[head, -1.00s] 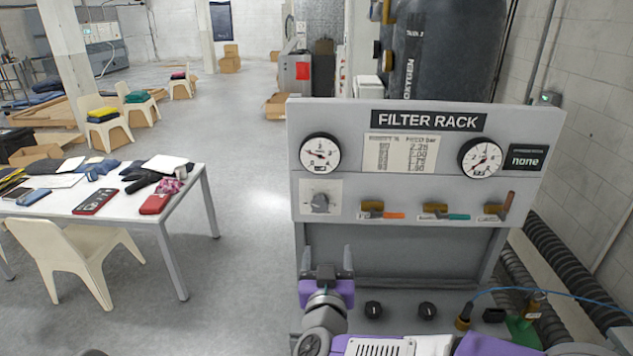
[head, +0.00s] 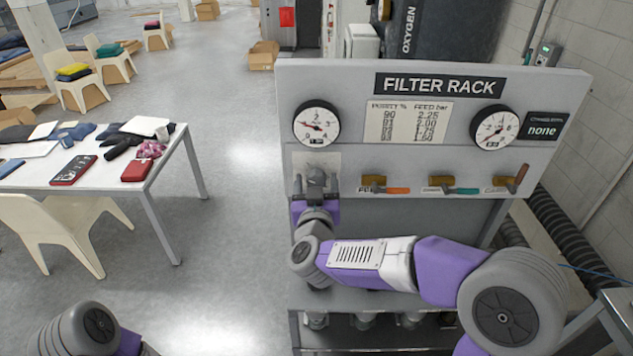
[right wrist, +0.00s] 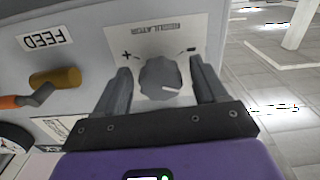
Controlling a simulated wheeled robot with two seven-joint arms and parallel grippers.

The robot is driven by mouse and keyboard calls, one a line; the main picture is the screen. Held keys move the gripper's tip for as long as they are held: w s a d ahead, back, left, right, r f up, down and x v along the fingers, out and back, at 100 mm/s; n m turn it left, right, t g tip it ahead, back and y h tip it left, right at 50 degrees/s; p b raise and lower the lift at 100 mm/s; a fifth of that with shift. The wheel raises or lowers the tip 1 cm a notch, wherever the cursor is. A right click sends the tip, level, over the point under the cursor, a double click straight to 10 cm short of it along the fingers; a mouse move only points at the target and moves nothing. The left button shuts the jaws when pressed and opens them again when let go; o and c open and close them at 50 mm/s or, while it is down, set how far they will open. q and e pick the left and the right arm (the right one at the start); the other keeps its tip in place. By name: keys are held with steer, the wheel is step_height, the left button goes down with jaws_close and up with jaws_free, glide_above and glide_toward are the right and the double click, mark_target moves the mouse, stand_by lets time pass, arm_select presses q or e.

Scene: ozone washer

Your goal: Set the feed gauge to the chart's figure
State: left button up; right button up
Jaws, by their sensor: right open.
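The rack has a round white gauge (head: 316,124) at left, its needle pointing left, and another gauge (head: 494,128) at right. Which one is the feed gauge I cannot read. My right gripper (head: 316,180) is open at the regulator knob below the left gauge. In the right wrist view, the grey regulator knob (right wrist: 161,80) sits between the open fingers, with gaps visible on both sides.
Three valve levers, orange (head: 384,187), teal (head: 452,188) and brown (head: 510,180), stand right of the knob. A small display (head: 542,130) reads "none". A white table (head: 40,180) with a chair stands left; the floor between is clear.

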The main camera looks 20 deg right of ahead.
steer(key=shift+c, duration=0.4)
steer(key=shift+w, duration=0.1)
steer(key=c, duration=0.9)
steer(key=m+b, duration=0.2)
steer(key=shift+f+b, duration=0.2)
steer(key=shift+b, duration=0.2)
steer(key=m+b, duration=0.2)
steer(key=m, duration=0.1)
steer(key=shift+a, duration=0.1)
steer(key=m+b, duration=0.3)
steer(key=m, duration=0.1)
steer(key=shift+a+m+b, duration=0.1)
steer(key=shift+m+b, duration=0.2)
steer(key=shift+b, duration=0.1)
steer(key=shift+r+m+b, duration=0.15)
steer(key=shift+m+b, duration=1)
steer(key=shift+m, duration=0.65)
